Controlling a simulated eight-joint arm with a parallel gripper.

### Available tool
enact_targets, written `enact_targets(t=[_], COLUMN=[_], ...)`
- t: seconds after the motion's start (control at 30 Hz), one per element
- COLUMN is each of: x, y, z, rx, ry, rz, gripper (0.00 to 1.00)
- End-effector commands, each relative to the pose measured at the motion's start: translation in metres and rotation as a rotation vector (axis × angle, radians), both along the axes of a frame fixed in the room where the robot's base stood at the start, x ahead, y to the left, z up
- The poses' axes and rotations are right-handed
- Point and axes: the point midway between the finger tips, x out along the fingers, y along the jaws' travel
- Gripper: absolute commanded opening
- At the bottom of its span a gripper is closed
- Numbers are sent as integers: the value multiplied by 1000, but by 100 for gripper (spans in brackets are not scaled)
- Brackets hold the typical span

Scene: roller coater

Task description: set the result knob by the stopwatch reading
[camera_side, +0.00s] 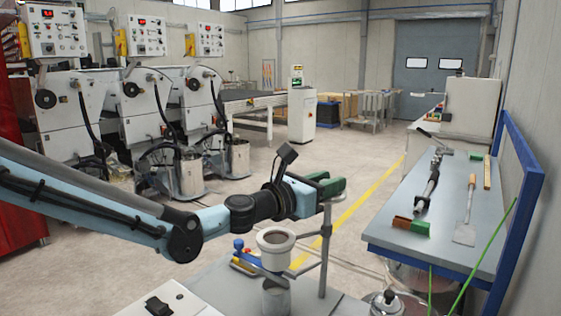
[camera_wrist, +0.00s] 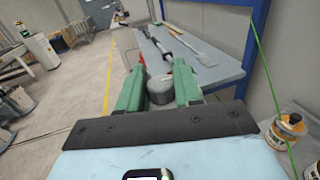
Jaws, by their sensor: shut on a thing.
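My gripper (camera_side: 332,188) has green fingers, which also show in the wrist view (camera_wrist: 158,88). It is above the front bench beside the stand pole (camera_side: 325,250). A grey round thing (camera_wrist: 160,92) fills the gap between the fingers, which are shut on it; what it is cannot be told. A pale cup (camera_side: 276,246) is held on the stand above a grey beaker (camera_side: 276,298). A beige box (camera_side: 185,298) with a black control (camera_side: 158,306) is at the front left; whether this is the result knob is unclear. No stopwatch reading is legible.
A side bench (camera_side: 450,232) at right carries a scraper (camera_side: 466,225) and other tools. A blue-handled tool (camera_side: 240,250) lies behind the cup. Coating machines (camera_side: 80,110) stand at back left; the middle floor is open.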

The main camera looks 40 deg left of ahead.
Motion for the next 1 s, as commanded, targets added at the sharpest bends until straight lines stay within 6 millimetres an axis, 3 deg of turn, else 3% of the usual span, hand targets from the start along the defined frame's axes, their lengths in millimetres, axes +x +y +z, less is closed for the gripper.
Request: enact_targets(t=[0.47, 1.0], x=[1, 3], y=[2, 2], z=[-1, 1], rx=[1, 0], ry=[7, 1], rz=[-100, -575], gripper=[3, 3])
